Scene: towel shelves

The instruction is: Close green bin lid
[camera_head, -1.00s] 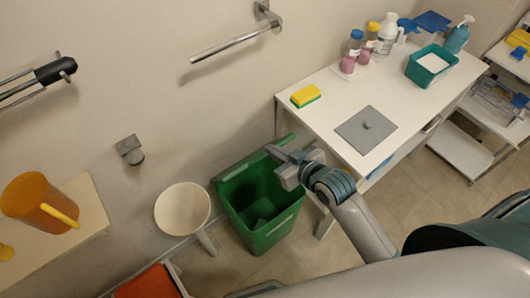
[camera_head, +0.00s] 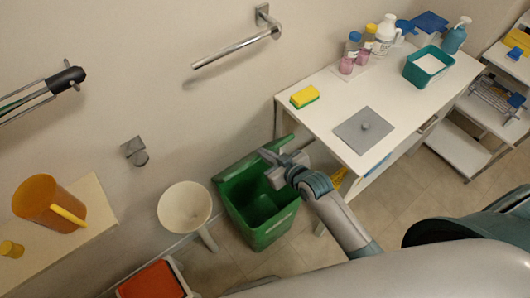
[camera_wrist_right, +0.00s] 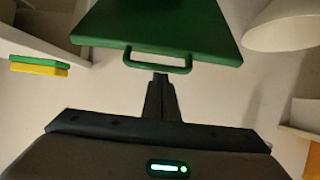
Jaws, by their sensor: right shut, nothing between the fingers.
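The green bin (camera_head: 265,236) stands on the floor between the white round bowl-topped stand and the white table. Its green lid (camera_head: 232,172) is raised at the back, leaning toward the wall, and the bin's dark inside shows. My right gripper (camera_head: 270,160) is over the bin's opening, in front of the raised lid and hiding part of it. In the right wrist view the lid (camera_wrist_right: 160,25) and its loop handle (camera_wrist_right: 186,69) are just beyond my shut, empty fingers (camera_wrist_right: 160,80). I cannot tell whether they touch the handle. My left gripper is out of view.
The white table (camera_head: 330,97) stands close on the right, holding a yellow-green sponge (camera_head: 304,96) and a grey plate (camera_head: 350,139). The white stand (camera_head: 184,207) is close left of the bin. An orange-topped bin (camera_head: 153,282) is at the lower left.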

